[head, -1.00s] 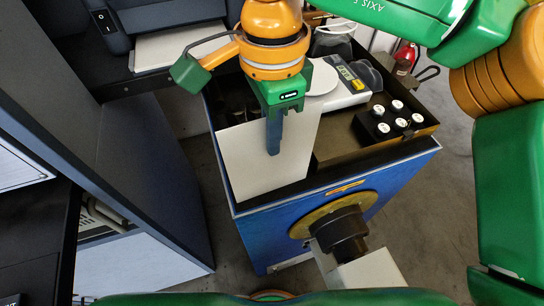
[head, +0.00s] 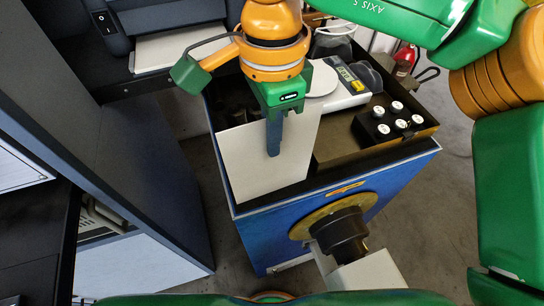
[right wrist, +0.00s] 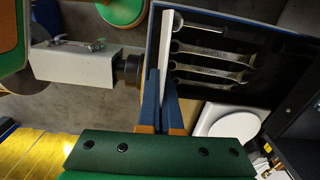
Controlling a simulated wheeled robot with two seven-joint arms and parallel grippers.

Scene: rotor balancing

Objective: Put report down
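The report is a plain white sheet (head: 245,165) in the head view, above the near left part of the blue cart's open top. My right gripper (head: 274,135) points down and is shut on it. In the right wrist view, the report shows edge-on as a thin white strip (right wrist: 164,45) between the two blue fingers (right wrist: 161,105). I cannot tell whether its lower edge touches the cart. My left gripper is in neither view.
The blue cart (head: 335,200) holds a scale (head: 345,85), a black block with white-topped pieces (head: 395,122) and several wrenches (right wrist: 205,70). A printer (head: 165,18) stands at the back left. A dark cabinet (head: 140,150) stands left of the cart.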

